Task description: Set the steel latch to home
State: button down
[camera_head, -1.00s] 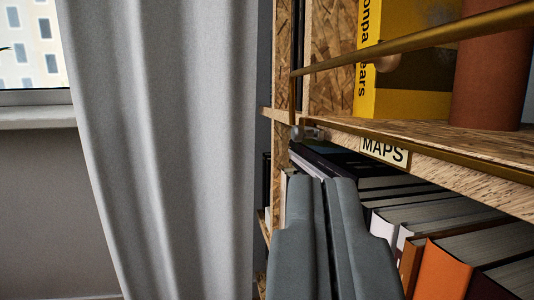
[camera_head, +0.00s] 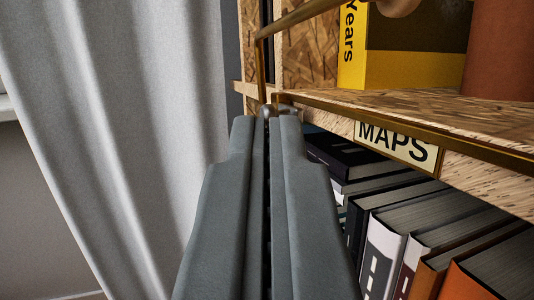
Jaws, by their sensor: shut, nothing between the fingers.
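The steel latch (camera_head: 268,109) is a small grey metal piece at the left end of the shelf edge, by the foot of the brass rail's upright. My gripper (camera_head: 268,122) is shut and empty, its two grey fingers side by side with a thin dark gap between them. Its tips are right at the latch in the picture and hide its lower part. I cannot tell whether they touch it. How the latch is turned is too small and covered to tell.
The brass rail (camera_head: 300,17) runs above the OSB shelf (camera_head: 400,101). A MAPS label (camera_head: 396,146) is on the shelf edge. A yellow book (camera_head: 398,70) stands above, and several books (camera_head: 430,230) stand below at right. A grey curtain (camera_head: 110,110) hangs at left.

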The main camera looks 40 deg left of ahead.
jog(key=w+a+f, duration=0.1)
jog(key=w+a, duration=0.3)
jog(key=w, duration=0.2)
jog(key=shift+w+a, duration=0.2)
jog(key=shift+w, duration=0.05)
jog(key=shift+a+f, duration=0.1)
